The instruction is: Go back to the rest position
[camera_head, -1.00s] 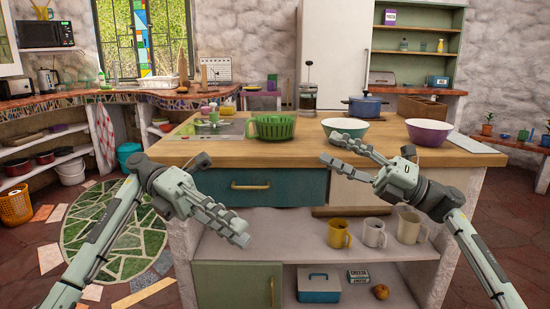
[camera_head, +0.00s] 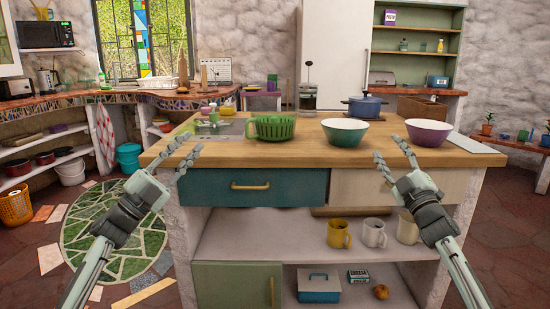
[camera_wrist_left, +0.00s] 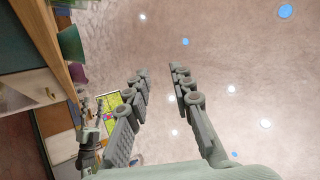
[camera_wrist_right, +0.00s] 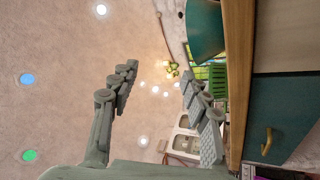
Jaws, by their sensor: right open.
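My left gripper (camera_head: 184,154) is raised in front of the counter's left front corner, its fingers pointing up. In the left wrist view its fingers (camera_wrist_left: 156,76) stand apart with nothing between them. My right gripper (camera_head: 391,157) is in front of the counter's right part, fingers up. In the right wrist view its fingers (camera_wrist_right: 158,76) are spread and empty. Both grippers are empty and apart from the bowls. The wooden counter top (camera_head: 300,154) lies behind them.
On the counter stand a green ribbed colander (camera_head: 273,128), a teal bowl (camera_head: 345,133), a purple bowl (camera_head: 428,134) and a blue pot (camera_head: 366,107). Several mugs, among them a yellow one (camera_head: 339,235), stand on the shelf below. Floor space is free on the left.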

